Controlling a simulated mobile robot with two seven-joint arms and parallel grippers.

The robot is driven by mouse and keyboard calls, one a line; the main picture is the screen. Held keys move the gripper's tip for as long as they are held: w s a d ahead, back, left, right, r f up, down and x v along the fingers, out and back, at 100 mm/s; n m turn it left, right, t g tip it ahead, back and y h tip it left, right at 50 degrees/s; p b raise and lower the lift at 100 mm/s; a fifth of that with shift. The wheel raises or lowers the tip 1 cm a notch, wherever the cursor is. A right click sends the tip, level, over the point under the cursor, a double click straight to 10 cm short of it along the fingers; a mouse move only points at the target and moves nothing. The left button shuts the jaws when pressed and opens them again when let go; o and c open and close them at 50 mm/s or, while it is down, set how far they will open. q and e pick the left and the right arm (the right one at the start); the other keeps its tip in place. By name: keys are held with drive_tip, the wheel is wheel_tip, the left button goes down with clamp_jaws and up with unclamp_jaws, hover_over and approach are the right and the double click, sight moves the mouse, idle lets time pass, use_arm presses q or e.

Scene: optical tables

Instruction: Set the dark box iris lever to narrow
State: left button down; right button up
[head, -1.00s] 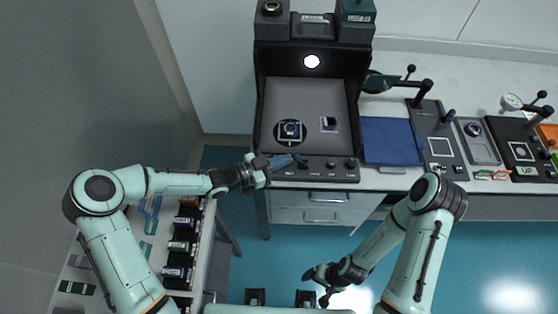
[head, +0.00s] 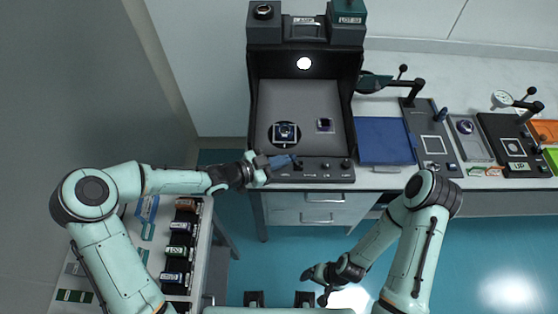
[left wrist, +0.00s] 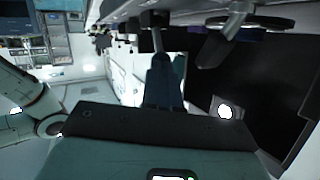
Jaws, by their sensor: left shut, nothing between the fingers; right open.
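The dark box (head: 258,115) stands open at the back middle, with a lit white spot on its back wall. Its front control panel (head: 312,174) carries small dark knobs and labels too small to read. My left gripper (head: 294,161) is shut and empty at the left part of this panel, with its tips beside a small dark lever (head: 299,165). I cannot tell whether they touch, or which control is the iris lever. In the left wrist view the shut fingers (left wrist: 162,68) point at the panel edge. My right gripper (head: 318,284) is open and empty, low over the floor.
Inside the box are a round dark stage (head: 285,134) and a small square piece (head: 325,125). A blue mat (head: 385,141) and instrument stations (head: 433,140) lie to the right. A rack of labelled items (head: 177,250) stands below my left arm.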

use_arm(q)
drive_tip(key=shift+d+r+m+g+y, duration=0.3)
drive_tip(key=shift+d+r+m+y, duration=0.2)
drive_tip(key=shift+d+r+y, duration=0.4)
drive_tip(key=d+y, duration=0.1)
drive_tip(key=y, duration=0.1)
drive_tip(key=shift+d+m+y+b, duration=0.15)
drive_tip(key=shift+m+y+b, duration=0.15)
drive_tip(key=shift+m+b, duration=0.1)
drive_tip(key=shift+d+r+y, duration=0.1)
drive_tip(key=shift+d+y, duration=0.25)
drive_tip(key=shift+y, duration=0.45)
drive_tip(key=shift+g, duration=0.3)
drive_tip(key=shift+a, duration=0.1)
use_arm(e)
drive_tip(key=shift+s+d+f, duration=0.4)
drive_tip(key=shift+d+f, duration=0.1)
drive_tip(key=shift+f, duration=0.1)
use_arm(q)
drive_tip(key=shift+a, duration=0.1)
use_arm(e)
drive_tip(key=shift+r, duration=0.1)
use_arm(q)
drive_tip(key=shift+r+p, duration=0.4)
drive_tip(key=shift+r, duration=0.35)
use_arm(e)
drive_tip(key=shift+w+r, duration=0.5)
drive_tip(key=shift+r, duration=0.05)
